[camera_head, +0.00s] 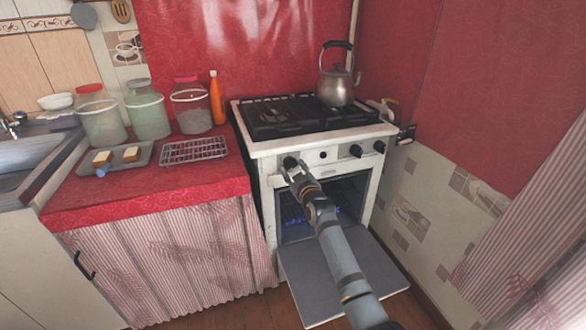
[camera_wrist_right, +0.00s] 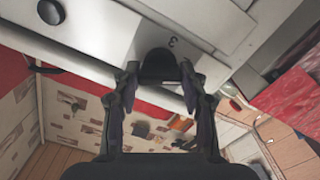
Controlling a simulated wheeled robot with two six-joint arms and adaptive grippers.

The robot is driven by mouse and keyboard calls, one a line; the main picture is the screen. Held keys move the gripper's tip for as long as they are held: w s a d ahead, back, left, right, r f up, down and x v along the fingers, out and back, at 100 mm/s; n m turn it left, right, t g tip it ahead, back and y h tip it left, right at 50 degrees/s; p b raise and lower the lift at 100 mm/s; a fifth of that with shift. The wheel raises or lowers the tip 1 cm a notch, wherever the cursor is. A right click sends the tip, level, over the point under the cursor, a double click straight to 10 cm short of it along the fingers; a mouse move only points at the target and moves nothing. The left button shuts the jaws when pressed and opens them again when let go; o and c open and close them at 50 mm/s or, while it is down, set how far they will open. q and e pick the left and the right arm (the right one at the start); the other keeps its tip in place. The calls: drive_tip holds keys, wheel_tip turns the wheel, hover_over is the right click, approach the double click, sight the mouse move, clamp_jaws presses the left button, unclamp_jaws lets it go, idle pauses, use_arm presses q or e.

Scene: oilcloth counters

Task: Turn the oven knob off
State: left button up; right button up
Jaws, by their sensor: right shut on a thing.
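The white stove (camera_head: 285,147) stands right of the counter, with black knobs along its front panel. My right gripper (camera_head: 294,174) reaches up to the leftmost knob (camera_head: 289,162). In the right wrist view the two fingers (camera_wrist_right: 159,78) are shut on either side of this dark knob (camera_wrist_right: 157,65), touching it. A small mark like a "3" shows on the panel just above it. Another knob (camera_wrist_right: 50,11) shows at the upper left there. The knob's exact angle is hard to tell. The oven door (camera_head: 340,280) hangs open, and blue flames (camera_head: 293,219) show inside. My left gripper is not in view.
A metal kettle (camera_head: 337,86) stands on the hob at the back right. The red counter (camera_head: 150,194) on the left holds jars, an orange bottle (camera_head: 216,98), a wire rack (camera_head: 194,151) and a tray (camera_head: 140,158) with bread pieces. A tiled wall closes the right side.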

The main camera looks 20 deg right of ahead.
drive_tip(key=m+p, duration=0.2)
drive_tip(key=m, duration=0.1)
drive_tip(key=shift+r+m, duration=0.1)
drive_tip(key=shift+m, duration=0.3)
drive_tip(key=m+p, duration=0.2)
drive_tip(key=m, duration=0.2)
drive_tip(key=m+p, duration=0.1)
drive_tip(key=m, duration=0.5)
drive_tip(key=shift+m, duration=0.4)
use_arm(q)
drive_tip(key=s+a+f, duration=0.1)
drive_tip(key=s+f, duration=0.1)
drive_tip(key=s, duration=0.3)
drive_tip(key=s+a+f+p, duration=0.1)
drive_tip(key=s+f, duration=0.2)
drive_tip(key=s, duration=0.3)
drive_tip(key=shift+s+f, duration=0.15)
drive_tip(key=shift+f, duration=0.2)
use_arm(e)
drive_tip(key=m, duration=0.8)
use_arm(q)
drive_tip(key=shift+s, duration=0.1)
use_arm(e)
drive_tip(key=shift+m, duration=0.5)
